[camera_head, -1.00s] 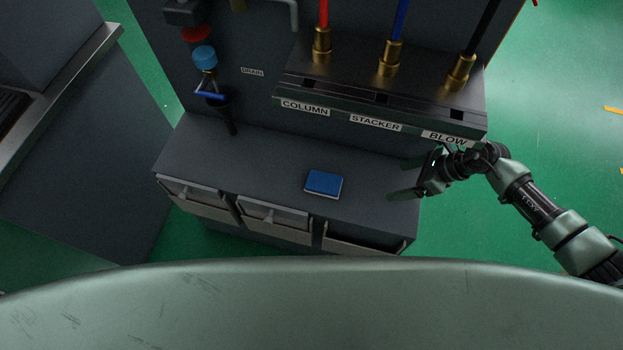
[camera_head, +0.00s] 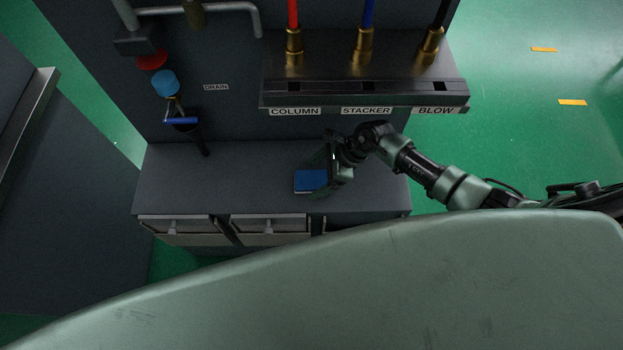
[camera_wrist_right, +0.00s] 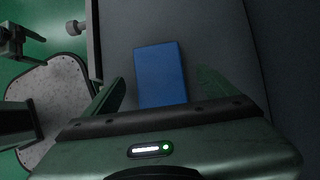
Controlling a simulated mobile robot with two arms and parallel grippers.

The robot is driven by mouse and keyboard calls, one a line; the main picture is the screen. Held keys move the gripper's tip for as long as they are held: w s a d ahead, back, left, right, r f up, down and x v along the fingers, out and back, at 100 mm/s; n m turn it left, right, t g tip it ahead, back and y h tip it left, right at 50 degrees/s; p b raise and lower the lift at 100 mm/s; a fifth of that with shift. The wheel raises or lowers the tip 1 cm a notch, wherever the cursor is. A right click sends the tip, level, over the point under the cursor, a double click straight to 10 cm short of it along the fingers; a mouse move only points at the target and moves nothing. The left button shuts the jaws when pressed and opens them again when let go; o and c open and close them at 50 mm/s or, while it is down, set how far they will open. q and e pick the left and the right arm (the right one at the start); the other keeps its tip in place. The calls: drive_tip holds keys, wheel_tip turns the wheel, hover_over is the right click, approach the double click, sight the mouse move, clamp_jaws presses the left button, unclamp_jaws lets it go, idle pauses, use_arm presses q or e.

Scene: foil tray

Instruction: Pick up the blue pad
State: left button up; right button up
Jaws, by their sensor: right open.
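The blue pad (camera_head: 311,181) lies flat on the dark grey counter (camera_head: 240,180), near its front edge, in the head view. My right gripper (camera_head: 322,178) is over the pad's right end and partly hides it. In the right wrist view the pad (camera_wrist_right: 160,75) lies ahead of and between the two open fingers (camera_wrist_right: 158,92), with room on both sides. The fingers do not grip it. Whether they touch the counter cannot be told. My left gripper is not in view.
A ledge with the labels COLUMN, STACKER and BLOW (camera_head: 365,100) juts out above the counter's back right. A valve with a blue handle (camera_head: 181,121) stands at the left. Drawers (camera_head: 270,224) line the front. The counter's left half is clear.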

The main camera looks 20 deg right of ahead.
drive_tip(key=shift+a+f, duration=0.25)
drive_tip(key=shift+f, duration=0.15)
drive_tip(key=shift+c, duration=0.4)
drive_tip(key=c, duration=1.6)
drive_tip(key=shift+o, duration=0.2)
drive_tip(key=shift+r, duration=0.15)
